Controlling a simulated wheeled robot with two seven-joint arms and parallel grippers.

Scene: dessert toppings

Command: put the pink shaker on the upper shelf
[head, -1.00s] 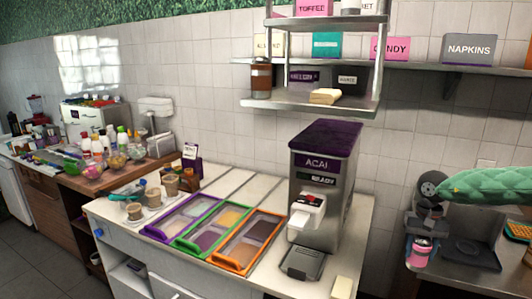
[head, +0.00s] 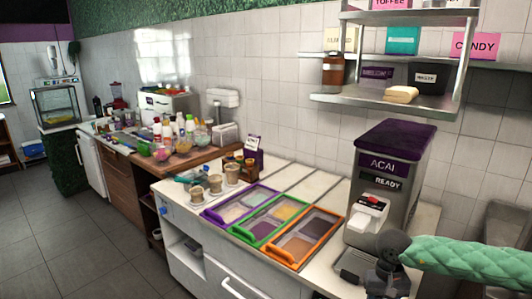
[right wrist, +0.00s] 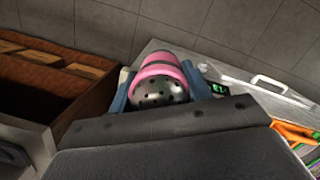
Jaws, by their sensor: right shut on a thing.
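The pink shaker (right wrist: 158,72), with a pink and dark banded body and a silver perforated end, sits between the blue-grey fingers of my right gripper (right wrist: 160,85) in the right wrist view. The gripper is shut on it. In the head view my right gripper (head: 384,278) is at the bottom right, in front of the acai machine and well below the shelves; I cannot make out the shaker there. The metal rack has an upper shelf (head: 405,18) with a pink toffee box on it and a lower shelf (head: 385,106). My left gripper is not in view.
The acai machine (head: 390,185) stands on the white counter below the rack. The lower shelf holds a brown jar (head: 333,70), dark boxes and a tan block (head: 401,94). A wall shelf (head: 497,66) holds a candy box. Framed topping trays (head: 270,235) lie left of the machine.

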